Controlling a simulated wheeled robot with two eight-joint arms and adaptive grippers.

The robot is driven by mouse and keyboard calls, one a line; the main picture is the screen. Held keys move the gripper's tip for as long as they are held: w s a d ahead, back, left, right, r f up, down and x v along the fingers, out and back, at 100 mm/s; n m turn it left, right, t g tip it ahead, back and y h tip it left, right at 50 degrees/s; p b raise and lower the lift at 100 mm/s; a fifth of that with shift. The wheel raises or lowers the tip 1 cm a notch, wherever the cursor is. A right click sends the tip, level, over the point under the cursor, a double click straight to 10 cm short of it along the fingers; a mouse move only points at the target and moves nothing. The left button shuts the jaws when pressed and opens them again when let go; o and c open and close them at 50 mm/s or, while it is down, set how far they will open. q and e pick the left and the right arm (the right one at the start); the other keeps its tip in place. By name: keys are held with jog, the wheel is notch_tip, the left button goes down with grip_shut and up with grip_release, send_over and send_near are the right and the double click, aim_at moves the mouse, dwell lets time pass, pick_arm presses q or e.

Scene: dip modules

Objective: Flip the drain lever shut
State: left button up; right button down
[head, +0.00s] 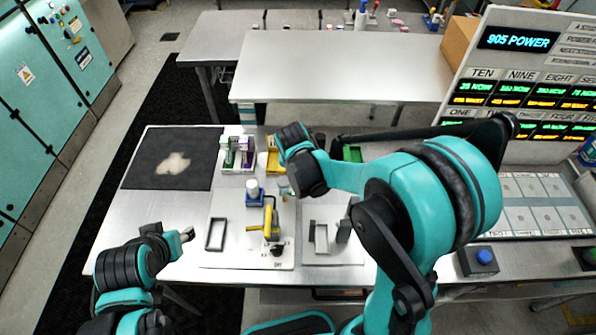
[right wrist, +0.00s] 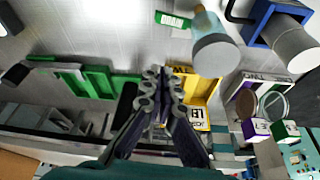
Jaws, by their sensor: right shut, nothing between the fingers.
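A yellow upright part (head: 268,222), which looks like a lever, stands on a pale panel (head: 225,258) at the middle of the table. I cannot tell for sure that it is the drain lever. A green DRAIN label (right wrist: 173,19) shows in the right wrist view, beside a clear cylinder with a grey end (right wrist: 216,54). My right gripper (right wrist: 163,75) is shut and empty in that view, apart from the label and the cylinder. In the head view its fingers are hidden by my right wrist. My left gripper (head: 187,234) is left of the panel, apart from it; its jaw opening is unclear.
A blue holder with a white-capped bottle (head: 253,188) stands behind the yellow part. A rack of small boxes (head: 236,153) and a yellow bin (head: 273,160) stand farther back. A black frame (head: 215,234) is at left. A dark mat (head: 140,165) lies far left.

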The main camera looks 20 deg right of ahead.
aim_at(294, 196)
jog(key=x, duration=0.4)
jog(key=shift+w+f+b, duration=0.1)
jog(key=shift+b, duration=0.3)
jog(key=s, duration=0.1)
jog(key=s+a, duration=0.1)
jog(key=s+f, duration=0.1)
jog(key=shift+s+a, duration=0.15)
jog(key=shift+a, duration=0.1)
pick_arm(q)
jog(key=shift+f, duration=0.85)
pick_arm(e)
jog(key=shift+s, duration=0.1)
jog(key=shift+a, duration=0.1)
pick_arm(q)
jog(key=shift+w+d+f+b, duration=0.2)
jog(key=shift+d+b, duration=0.15)
jog(key=shift+d, duration=0.15)
pick_arm(e)
jog(key=shift+s, duration=0.15)
